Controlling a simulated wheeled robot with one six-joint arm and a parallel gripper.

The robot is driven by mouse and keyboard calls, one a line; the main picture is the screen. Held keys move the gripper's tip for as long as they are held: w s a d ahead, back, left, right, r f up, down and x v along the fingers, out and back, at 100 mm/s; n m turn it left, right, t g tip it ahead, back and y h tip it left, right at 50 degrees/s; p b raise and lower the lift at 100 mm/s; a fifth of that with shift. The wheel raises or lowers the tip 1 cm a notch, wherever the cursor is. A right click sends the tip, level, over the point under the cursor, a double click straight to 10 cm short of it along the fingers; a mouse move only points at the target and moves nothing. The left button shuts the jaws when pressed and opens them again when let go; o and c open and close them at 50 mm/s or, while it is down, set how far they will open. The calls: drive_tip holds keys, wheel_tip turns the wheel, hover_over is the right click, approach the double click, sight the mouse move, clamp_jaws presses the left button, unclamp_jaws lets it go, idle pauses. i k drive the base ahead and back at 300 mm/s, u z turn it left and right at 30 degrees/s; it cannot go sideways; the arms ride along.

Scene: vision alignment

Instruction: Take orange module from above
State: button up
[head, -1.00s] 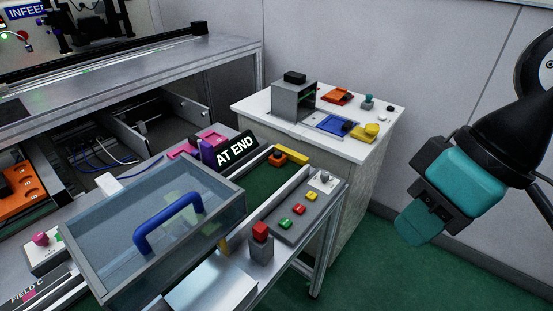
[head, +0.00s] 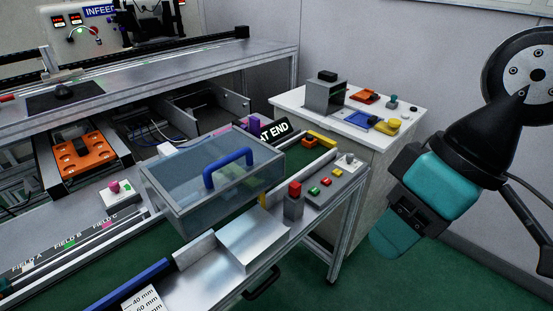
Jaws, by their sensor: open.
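Several orange things are in the head view, and I cannot tell which one is the module. An orange plate with round holes (head: 82,155) lies in a dark frame at the left, under the upper bench. A small orange piece with a dark top (head: 310,142) sits by the AT END sign, beside a yellow bar. Another orange piece (head: 364,96) lies on the white side table. My gripper (head: 393,238), with teal fingers, hangs at the right, tilted down-left, open and empty. It is over the floor, well apart from all of these.
A clear box lid with a blue handle (head: 228,168) stands on the lower bench. A red button post (head: 294,200) and a small button panel (head: 325,185) are right of it. The grey upper bench (head: 190,72) overhangs the orange plate. Green floor (head: 345,285) is free below my gripper.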

sight(309, 142)
drive_tip(key=u, duration=0.35)
drive_tip(key=k, duration=0.9)
drive_tip(key=z, duration=0.4)
drive_tip(key=i, duration=0.65)
drive_tip(key=z, duration=0.75)
drive_tip(key=i, duration=1.35)
drive_tip(key=u, duration=1.05)
drive_tip(key=i, duration=0.5)
drive_tip(key=u, duration=0.5)
